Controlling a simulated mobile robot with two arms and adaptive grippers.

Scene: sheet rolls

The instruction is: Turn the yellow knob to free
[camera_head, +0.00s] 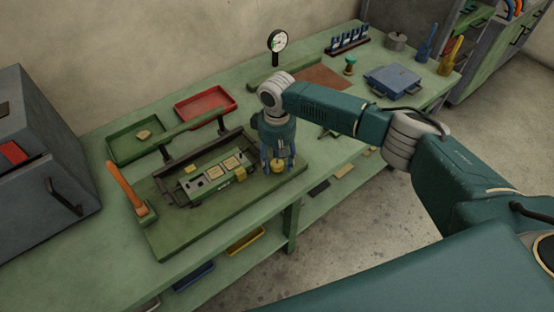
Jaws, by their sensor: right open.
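The yellow knob (278,167) is a small round piece at the right end of the green board (205,221) on the bench. My right gripper (278,160) points down over it, open, with its blue fingers on either side of the knob. Whether the fingers touch the knob cannot be told. A green fixture (203,184) with pale square inserts and small yellow parts lies on the board, left of the gripper. My left gripper is not in view.
A green tray (122,151) and a red tray (205,97) lie behind, with a dial gauge (278,42) further back. A blue case (393,80) is at right. The bench's front left is clear.

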